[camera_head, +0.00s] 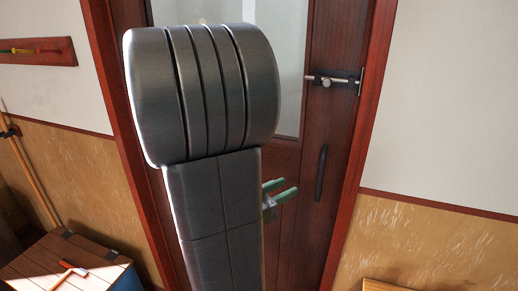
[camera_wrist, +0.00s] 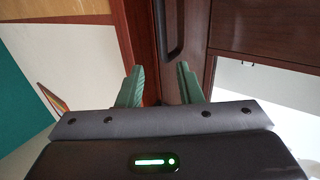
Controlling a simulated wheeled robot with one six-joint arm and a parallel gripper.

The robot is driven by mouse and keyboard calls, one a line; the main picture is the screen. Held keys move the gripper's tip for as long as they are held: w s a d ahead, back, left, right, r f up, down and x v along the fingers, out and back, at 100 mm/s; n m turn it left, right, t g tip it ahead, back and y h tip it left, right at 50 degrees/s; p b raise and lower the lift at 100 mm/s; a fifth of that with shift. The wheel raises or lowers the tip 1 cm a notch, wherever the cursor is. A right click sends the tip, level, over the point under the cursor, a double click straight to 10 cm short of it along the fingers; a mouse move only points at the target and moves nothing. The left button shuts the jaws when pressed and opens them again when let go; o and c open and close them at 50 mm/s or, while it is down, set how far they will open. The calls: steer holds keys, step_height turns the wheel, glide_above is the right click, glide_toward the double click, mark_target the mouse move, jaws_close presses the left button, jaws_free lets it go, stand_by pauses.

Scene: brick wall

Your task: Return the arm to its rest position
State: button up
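My gripper (camera_head: 281,192) shows in the head view just right of my dark grey arm link, in front of the red-brown door (camera_head: 300,160). Its two green fingers are spread apart with nothing between them. In the wrist view my gripper (camera_wrist: 159,85) is open, with a clear gap between the green fingers. The door's dark handle (camera_wrist: 168,30) lies beyond the fingers there, and nothing is seen touching it. My arm link fills the middle of the head view and hides much of the door and part of my gripper's wrist.
A sliding bolt (camera_head: 330,81) sits on the door's right side above a black vertical handle (camera_head: 321,172). A wall rack (camera_head: 38,51) hangs at upper left. A wooden edge (camera_head: 390,285) shows at lower right.

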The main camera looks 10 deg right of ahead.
mark_target(321, 170)
steer(key=p+x, duration=0.1)
steer(key=x, duration=1.2)
steer(key=shift+w+d, duration=0.1)
steer(key=shift+d, duration=0.1)
